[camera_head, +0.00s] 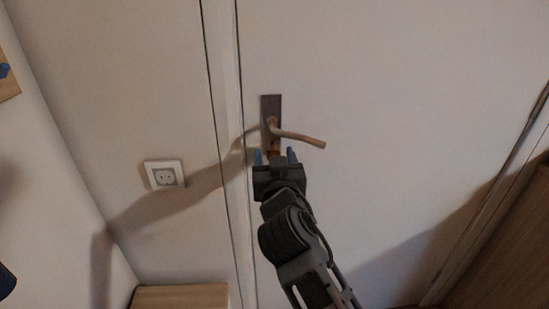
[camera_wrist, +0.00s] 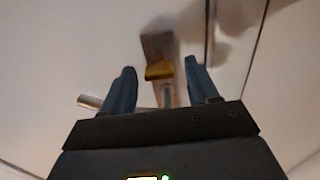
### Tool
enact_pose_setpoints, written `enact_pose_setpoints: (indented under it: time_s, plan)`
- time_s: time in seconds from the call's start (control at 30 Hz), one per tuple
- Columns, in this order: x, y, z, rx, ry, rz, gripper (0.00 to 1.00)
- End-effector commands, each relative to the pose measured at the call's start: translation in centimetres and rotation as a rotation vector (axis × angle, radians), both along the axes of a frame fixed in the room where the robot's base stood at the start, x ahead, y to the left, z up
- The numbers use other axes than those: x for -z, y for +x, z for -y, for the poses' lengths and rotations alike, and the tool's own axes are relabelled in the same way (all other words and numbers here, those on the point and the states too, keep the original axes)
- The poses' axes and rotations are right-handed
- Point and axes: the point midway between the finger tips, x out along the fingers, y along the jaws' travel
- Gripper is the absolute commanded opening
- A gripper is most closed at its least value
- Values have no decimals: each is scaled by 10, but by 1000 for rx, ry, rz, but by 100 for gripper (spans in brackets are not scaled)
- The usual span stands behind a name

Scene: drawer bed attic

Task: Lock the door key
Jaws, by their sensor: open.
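The door (camera_head: 400,120) is white and stands upright, with a dark lock plate (camera_head: 271,104) near its left edge. A copper-toned lever handle (camera_head: 300,137) sticks out to the right from the plate. My gripper (camera_head: 276,156) is just below the handle, in front of the lower plate, with its blue fingertips apart. In the wrist view the plate (camera_wrist: 158,45) and a yellow-gold key (camera_wrist: 159,71) show between the open fingers (camera_wrist: 156,85). The key stands at the plate, and I cannot tell whether a finger touches it. The lever's end (camera_wrist: 89,101) shows at left.
A white wall socket (camera_head: 164,175) is left of the door frame (camera_head: 228,120). A wooden piece (camera_head: 180,296) stands at the bottom left, and a brown wooden panel (camera_head: 505,265) at the lower right. The lever sits close above my gripper.

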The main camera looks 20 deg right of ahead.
Motion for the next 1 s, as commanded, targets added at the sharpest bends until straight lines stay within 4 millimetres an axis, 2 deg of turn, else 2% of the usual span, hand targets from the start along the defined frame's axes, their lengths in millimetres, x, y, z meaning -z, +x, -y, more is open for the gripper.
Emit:
enact_pose_setpoints:
  time_s: [0.5,0.67,1.0]
  plan:
    - [2,-66,-22,-2,-1,0,60]
    - [1,-73,-24,0,-1,-1,60]
    - [1,-73,-24,0,-1,-1,60]
